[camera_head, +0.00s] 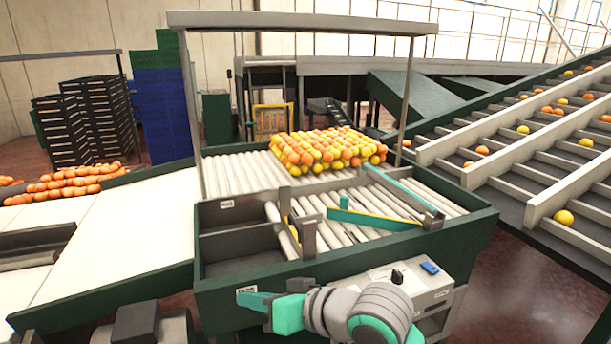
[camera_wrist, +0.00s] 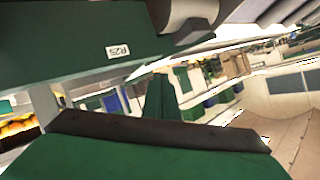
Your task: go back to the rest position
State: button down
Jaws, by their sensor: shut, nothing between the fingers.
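My gripper (camera_head: 246,299) is in the head view at the bottom centre, with its teal fingers pointing left. It is shut and empty, just in front of the green front wall of the sorting table (camera_head: 225,305). My grey and teal arm reaches to it from the lower right. A pile of oranges and yellow fruit (camera_head: 325,149) sits on the rollers at the far side of the table, well away from my gripper. In the wrist view a green panel with a white label (camera_wrist: 118,51) is close at the upper left. I cannot make out the fingers there.
An empty dark bin (camera_head: 235,245) and a roller bed (camera_head: 345,225) lie behind the front wall. An inclined conveyor (camera_head: 510,160) carries scattered fruit at right. Dark red floor (camera_head: 540,300) is clear at lower right.

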notch_tip(320, 180, down, 12)
jog(key=d+m+t+h, duration=0.2)
jog(key=m+t+h, duration=0.3)
jog(key=m+t, duration=0.7)
jog(key=s+d+f+m+h, duration=0.2)
jog(key=s+f+h, duration=0.3)
jog(key=s+f, duration=0.5)
jog(key=s+d+f+n+g, duration=0.1)
jog(key=s+f+n, duration=0.3)
jog(key=s, duration=0.8)
jog(key=s+d+f+n+g+h, duration=0.1)
jog(key=s+d+f+n, duration=0.3)
jog(key=s, duration=0.7)
jog(key=shift+s+d+f+g, duration=0.3)
jog(key=shift+s+f+g, duration=0.1)
jog(key=shift+g, duration=0.4)
